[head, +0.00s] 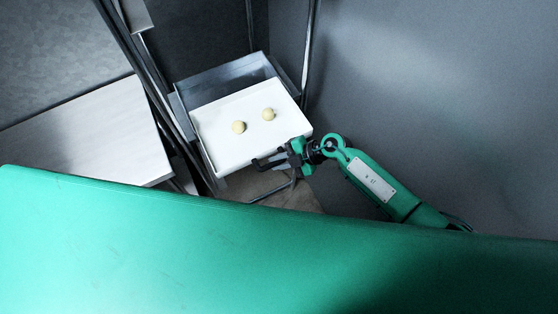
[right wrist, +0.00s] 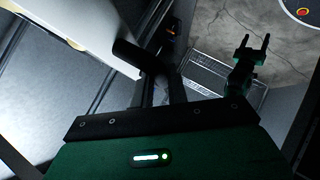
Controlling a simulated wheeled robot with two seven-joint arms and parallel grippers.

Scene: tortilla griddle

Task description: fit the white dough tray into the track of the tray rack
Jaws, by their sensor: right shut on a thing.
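The white dough tray (head: 225,150) holds two pale dough balls and lies in the upper middle of the head view, within the metal tray rack (head: 222,80). Its far edge is near the rack's grey metal back part. I cannot tell whether its edges sit in the track. My right gripper (head: 278,160) is shut on the tray's near edge, by its right corner. In the right wrist view the tray (right wrist: 85,30) fills the upper left, beside dark fingers. A green gripper, which seems to be my left (right wrist: 256,45), shows there open and empty, away from the tray.
Dark rack posts (head: 150,75) stand left of the tray, and another post (head: 309,45) stands at its right. A pale board or tabletop (head: 90,135) lies to the left. A grey wall (head: 430,90) is on the right.

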